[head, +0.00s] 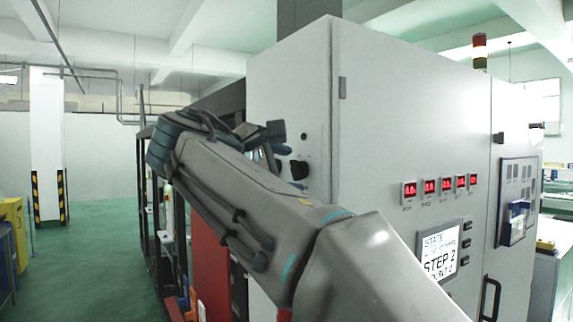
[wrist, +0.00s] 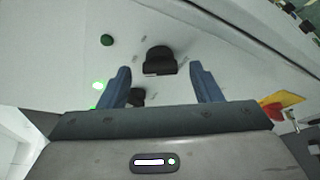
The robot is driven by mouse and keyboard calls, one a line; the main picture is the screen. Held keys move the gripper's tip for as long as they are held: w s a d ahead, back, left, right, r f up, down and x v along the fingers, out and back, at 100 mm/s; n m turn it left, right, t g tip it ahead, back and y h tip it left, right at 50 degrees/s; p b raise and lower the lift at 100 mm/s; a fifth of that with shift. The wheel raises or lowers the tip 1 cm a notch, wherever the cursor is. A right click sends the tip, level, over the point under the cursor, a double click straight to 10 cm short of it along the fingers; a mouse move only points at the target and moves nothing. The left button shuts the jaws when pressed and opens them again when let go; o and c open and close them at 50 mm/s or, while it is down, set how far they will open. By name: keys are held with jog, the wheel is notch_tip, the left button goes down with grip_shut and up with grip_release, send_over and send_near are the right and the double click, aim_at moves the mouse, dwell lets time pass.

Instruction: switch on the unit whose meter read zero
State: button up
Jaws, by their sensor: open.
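The grey cabinet (head: 400,110) has a row of several red digital meters (head: 442,185) on its front; their digits are too small to read surely. A screen (head: 439,254) below shows "STATE" and "STEP 2". In the wrist view, a black rotary switch (wrist: 159,59) sits on a pale panel, between and just beyond the blue fingertips of my gripper (wrist: 160,73). My gripper is open and empty, with no clear contact. In the head view, a black rotary knob (head: 299,169) shows on the cabinet's left side.
A green button (wrist: 107,40) and a lit green lamp (wrist: 97,86) are on the panel. A yellow plate with a red handle (wrist: 272,109) is at right. In the head view, green floor (head: 85,265) lies open at left, and a black door handle (head: 490,298) sticks out.

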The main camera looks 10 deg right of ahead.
jog(key=shift+w+d+f, duration=0.1)
jog(key=shift+w+d, duration=0.1)
jog(key=shift+d, duration=0.05)
jog(key=c, duration=1)
